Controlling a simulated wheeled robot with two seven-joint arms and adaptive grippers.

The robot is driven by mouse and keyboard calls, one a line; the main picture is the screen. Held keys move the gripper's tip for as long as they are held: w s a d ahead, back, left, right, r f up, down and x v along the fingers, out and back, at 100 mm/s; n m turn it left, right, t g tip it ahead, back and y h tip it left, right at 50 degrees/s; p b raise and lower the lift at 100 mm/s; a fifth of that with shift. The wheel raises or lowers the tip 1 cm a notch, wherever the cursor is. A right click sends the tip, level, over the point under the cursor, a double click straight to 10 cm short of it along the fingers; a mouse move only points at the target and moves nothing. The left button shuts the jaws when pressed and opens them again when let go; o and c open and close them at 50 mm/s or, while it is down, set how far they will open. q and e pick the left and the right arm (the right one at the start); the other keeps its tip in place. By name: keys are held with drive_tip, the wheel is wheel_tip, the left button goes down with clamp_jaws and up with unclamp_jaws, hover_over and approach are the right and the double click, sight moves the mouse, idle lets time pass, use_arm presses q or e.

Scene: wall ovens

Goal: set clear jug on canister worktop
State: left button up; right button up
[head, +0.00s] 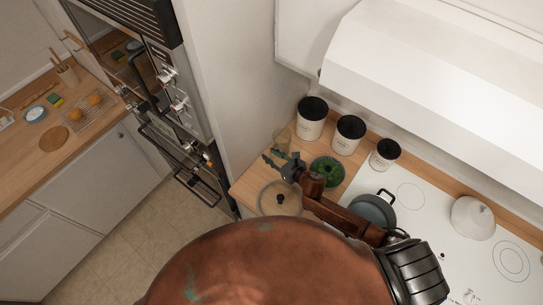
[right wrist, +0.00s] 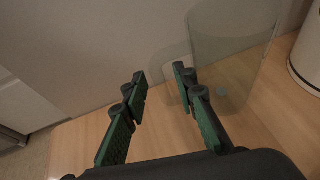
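The clear jug (head: 282,137) is see-through and faint. It stands upright at the back left of the wooden canister worktop (head: 247,186), left of the canisters. In the right wrist view the clear jug (right wrist: 235,45) is right of the fingers. My right gripper (head: 272,157) is in front of the jug. Its fingers (right wrist: 160,85) are apart, with nothing clearly held between them. The right finger overlaps the jug's left side in that view; I cannot tell whether it touches. A faint clear shape beside the jug may be its handle. My left gripper is out of view.
Three white canisters with black tops (head: 311,118) line the wall. A green round dish (head: 327,171) and a glass lid (head: 279,199) lie nearby on the worktop. A pot (head: 371,211) and a white domed item (head: 472,218) are on the hob. Tall ovens (head: 180,120) stand left.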

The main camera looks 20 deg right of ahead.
drive_tip(key=shift+r, duration=0.1)
drive_tip(key=shift+s+d+r, duration=0.1)
drive_tip(key=shift+r, duration=0.05)
drive_tip(key=b+v, duration=0.1)
drive_tip(key=v, duration=1)
drive_tip(key=shift+s, duration=0.25)
drive_tip(key=shift+d+r, duration=0.1)
drive_tip(key=shift+r, duration=0.05)
